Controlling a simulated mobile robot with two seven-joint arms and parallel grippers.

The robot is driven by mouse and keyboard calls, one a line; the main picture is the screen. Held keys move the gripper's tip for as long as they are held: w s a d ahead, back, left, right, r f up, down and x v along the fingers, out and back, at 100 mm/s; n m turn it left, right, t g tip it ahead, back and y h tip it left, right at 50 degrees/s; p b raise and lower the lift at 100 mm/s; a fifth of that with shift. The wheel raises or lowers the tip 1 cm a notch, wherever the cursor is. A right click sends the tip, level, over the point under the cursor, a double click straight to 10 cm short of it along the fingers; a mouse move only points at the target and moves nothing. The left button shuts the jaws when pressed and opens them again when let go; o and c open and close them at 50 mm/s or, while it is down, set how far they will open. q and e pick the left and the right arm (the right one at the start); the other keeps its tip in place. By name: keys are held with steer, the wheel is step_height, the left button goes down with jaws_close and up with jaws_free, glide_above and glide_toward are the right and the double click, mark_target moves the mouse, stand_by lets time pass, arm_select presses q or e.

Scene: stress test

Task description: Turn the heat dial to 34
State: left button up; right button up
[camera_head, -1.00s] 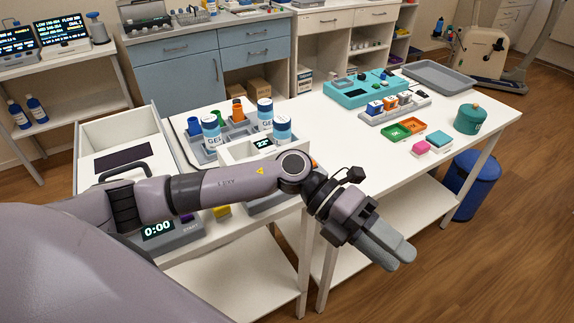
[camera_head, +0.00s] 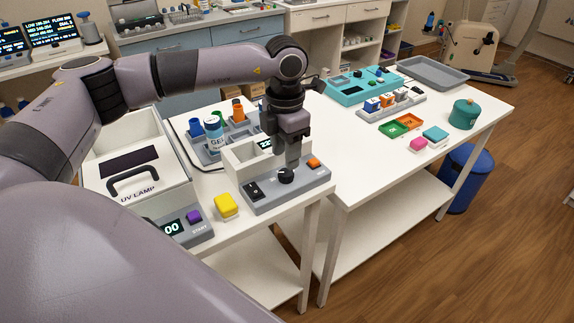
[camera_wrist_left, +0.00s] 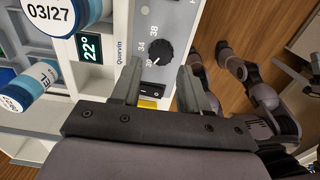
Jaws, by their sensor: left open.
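The heat dial (camera_head: 287,176) is a black round knob on the grey front panel of a white unit (camera_head: 265,196). In the left wrist view the black dial (camera_wrist_left: 157,52) has numbers around it, with 34 and 38 legible. The unit's green display (camera_wrist_left: 90,46) reads 22°. My left gripper (camera_head: 292,158) points down right above the dial. My right gripper is not recognisable in any view.
On the panel are a black switch (camera_head: 254,190) and an orange button (camera_head: 314,163). A yellow block (camera_head: 226,206) and a UV lamp box (camera_head: 140,195) stand to the left. Bottles in a rack (camera_head: 215,132) are behind.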

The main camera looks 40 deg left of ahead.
mark_target(285, 172)
arm_select(q)
step_height(285, 172, down, 5)
steer(key=shift+r+p, duration=0.1)
steer(key=shift+p, duration=0.25)
steer(key=shift+c, duration=0.3)
steer(key=c, duration=0.7)
